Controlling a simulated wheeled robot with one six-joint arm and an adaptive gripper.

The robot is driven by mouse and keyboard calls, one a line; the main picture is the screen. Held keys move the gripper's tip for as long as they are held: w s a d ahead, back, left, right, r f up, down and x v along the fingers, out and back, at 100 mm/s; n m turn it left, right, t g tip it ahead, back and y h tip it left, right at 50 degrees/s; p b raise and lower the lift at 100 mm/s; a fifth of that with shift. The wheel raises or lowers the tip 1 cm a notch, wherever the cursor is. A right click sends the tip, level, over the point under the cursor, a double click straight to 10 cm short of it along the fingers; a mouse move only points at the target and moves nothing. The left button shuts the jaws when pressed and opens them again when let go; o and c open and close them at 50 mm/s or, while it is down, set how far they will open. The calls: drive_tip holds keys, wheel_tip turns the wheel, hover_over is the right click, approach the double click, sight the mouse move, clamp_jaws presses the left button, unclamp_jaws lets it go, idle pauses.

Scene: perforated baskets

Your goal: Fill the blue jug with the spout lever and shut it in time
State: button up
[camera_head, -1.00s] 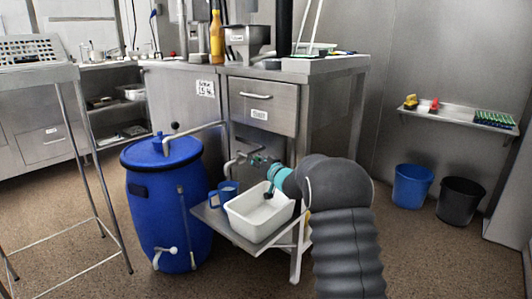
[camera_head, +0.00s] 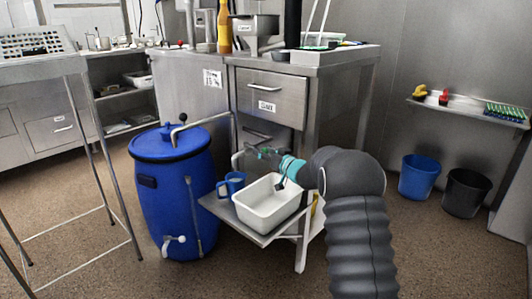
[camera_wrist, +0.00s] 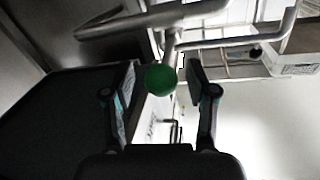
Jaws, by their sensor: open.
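The blue jug (camera_head: 232,184) stands upright on the metal shelf, left of the white basin, just below the bent metal spout pipe (camera_head: 236,161). Its fill level is too small to tell. My gripper (camera_head: 262,153) is at the spout fittings above the basin, right of the jug. In the wrist view, the lever's round green knob (camera_wrist: 161,79) sits between my two open fingers, with a gap to the right finger; contact on the left is unclear. A metal stem rises from the knob to the pipework. The jug does not show in the wrist view.
The white basin (camera_head: 268,208) sits on the shelf (camera_head: 225,211) under my wrist. A large blue barrel (camera_head: 172,200) with a tap stands at left. The steel cabinet (camera_head: 270,99) is behind. A blue bucket (camera_head: 418,177) and a black bucket (camera_head: 466,192) stand at right.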

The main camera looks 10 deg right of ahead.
drive_tip(key=shift+s, duration=0.1)
drive_tip(key=v, duration=1.2)
